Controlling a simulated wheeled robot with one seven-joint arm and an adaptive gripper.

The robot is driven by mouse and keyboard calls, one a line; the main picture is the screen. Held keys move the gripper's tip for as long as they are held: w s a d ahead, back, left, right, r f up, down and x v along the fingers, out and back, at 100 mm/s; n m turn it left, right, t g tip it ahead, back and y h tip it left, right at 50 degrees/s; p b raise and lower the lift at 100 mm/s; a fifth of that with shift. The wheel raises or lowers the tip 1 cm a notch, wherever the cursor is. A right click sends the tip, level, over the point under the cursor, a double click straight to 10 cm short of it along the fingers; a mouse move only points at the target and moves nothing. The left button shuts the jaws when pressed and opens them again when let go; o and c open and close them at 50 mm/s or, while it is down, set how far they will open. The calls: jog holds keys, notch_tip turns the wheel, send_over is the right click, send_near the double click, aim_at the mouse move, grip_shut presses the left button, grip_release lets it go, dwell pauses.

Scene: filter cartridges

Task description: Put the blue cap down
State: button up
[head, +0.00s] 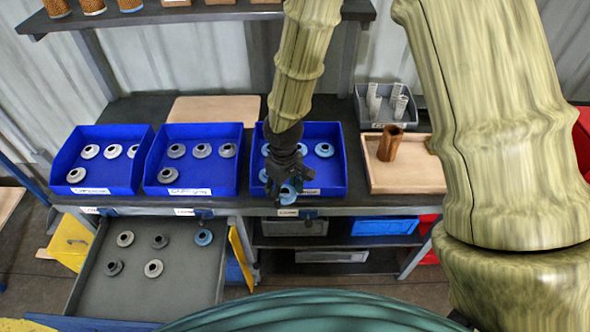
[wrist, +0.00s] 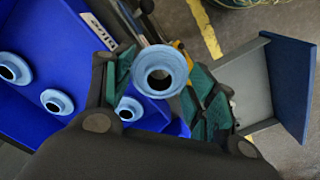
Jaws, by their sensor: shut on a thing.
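My gripper (head: 289,186) is shut on a light-blue ringed cap (wrist: 160,72), with dark green finger pads on both sides of it in the wrist view. In the head view the held cap (head: 288,195) hangs at the front wall of the right blue bin (head: 338,178); its height above the wall is hard to tell. That bin holds several blue caps, one (head: 324,150) at the back right, partly hidden by my gripper. Three show in the wrist view, one (wrist: 57,102) at the left. Another blue cap (head: 203,237) lies in the open grey drawer (head: 150,292).
Two more blue bins (head: 75,155) (head: 219,165) with grey caps stand to the left. The drawer also holds several grey caps. A wooden tray (head: 405,178) with a brown cartridge (head: 390,143) stands right, a grey bin (head: 388,105) behind it. A yellow bin (head: 72,243) is at lower left.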

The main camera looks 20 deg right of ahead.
jog(key=shift+s+a+f+n+b, duration=0.2)
jog(key=shift+s+a+n+b, duration=0.2)
jog(key=shift+a+n, duration=0.2)
jog(key=shift+s+a+f+n+b, duration=0.2)
jog(key=shift+s+a+n+b, duration=0.2)
jog(key=shift+a+n, duration=0.15)
jog(key=shift+s+a+r+n, duration=0.1)
jog(key=shift+a+r+n, duration=0.1)
jog(key=shift+n, duration=0.35)
jog(key=w+d+p, duration=0.1)
jog(key=w+d, duration=0.2)
jog(key=w+d+f+p, duration=0.1)
jog(key=w+d+p, duration=0.1)
jog(key=w+d, duration=0.1)
jog(key=w+d+p, duration=0.1)
jog(key=w+d, duration=0.2)
jog(key=w, duration=0.2)
jog(key=shift+f+p, duration=0.25)
jog(key=shift+p, duration=0.05)
jog(key=shift+w+d+p, duration=0.25)
jog(key=shift+w+p, duration=0.05)
jog(key=shift+w, duration=0.2)
jog(key=shift+s+f+p, duration=0.1)
jog(key=shift+f+p, duration=0.35)
jog(key=shift+f, duration=1.35)
jog(key=shift+f, duration=0.2)
